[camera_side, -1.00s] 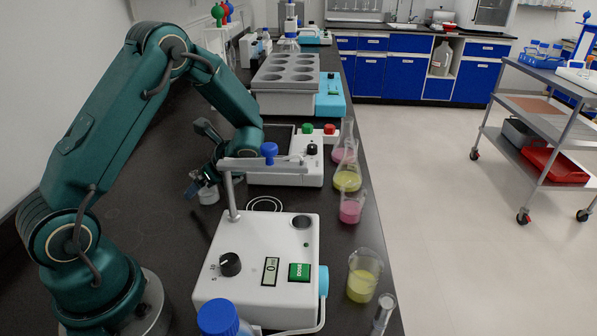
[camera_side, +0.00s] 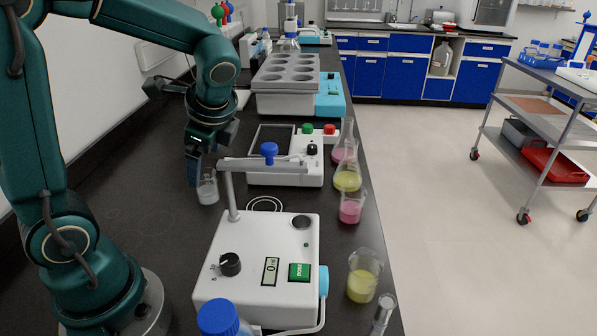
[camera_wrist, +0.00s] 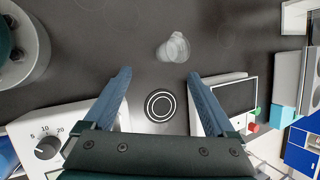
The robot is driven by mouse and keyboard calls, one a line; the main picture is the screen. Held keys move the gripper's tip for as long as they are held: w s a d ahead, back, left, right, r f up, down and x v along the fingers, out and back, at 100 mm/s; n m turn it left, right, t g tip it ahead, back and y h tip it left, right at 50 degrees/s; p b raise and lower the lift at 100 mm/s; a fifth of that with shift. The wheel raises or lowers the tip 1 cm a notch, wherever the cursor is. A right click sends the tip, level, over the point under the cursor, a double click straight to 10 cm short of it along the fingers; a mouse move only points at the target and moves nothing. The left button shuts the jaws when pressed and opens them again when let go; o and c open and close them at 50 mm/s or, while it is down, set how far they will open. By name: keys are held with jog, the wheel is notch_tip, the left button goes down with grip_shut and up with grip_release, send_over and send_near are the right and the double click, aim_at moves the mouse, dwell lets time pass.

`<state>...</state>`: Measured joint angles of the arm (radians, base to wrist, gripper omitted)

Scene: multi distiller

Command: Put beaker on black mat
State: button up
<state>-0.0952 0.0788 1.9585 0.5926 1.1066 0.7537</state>
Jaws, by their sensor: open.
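My gripper (camera_side: 203,165) points downward, just above and beside the beaker. In the wrist view my gripper (camera_wrist: 159,75) has its two blue fingers wide apart with nothing between them. A black rectangular pad (camera_side: 272,138) lies on top of a white device; it also shows in the wrist view (camera_wrist: 235,96), right of the fingers.
A white dosing device (camera_side: 262,262) with a raised arm stands in front. A white ring mark (camera_side: 264,204) is on the bench behind it. Flasks and beakers with pink and yellow liquid (camera_side: 351,208) line the bench's right edge. A grey block with wells (camera_side: 287,75) stands behind.

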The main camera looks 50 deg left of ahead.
jog(key=s+d+r+n+t+h, duration=0.1)
jog(key=s+d+n+t+h, duration=0.1)
jog(key=d+n, duration=0.3)
jog(key=s+d+r+n+t+h, duration=0.1)
jog(key=s+d+n+t+h, duration=0.2)
jog(key=d, duration=0.5)
jog(key=shift+s+r+n+h, duration=0.4)
jog(key=shift+s+n, duration=0.1)
jog(key=shift+n, duration=0.5)
jog(key=shift+o, duration=0.5)
jog(key=shift+s+d+n, duration=0.1)
jog(key=shift+d+n, duration=0.2)
jog(key=shift+r, duration=0.15)
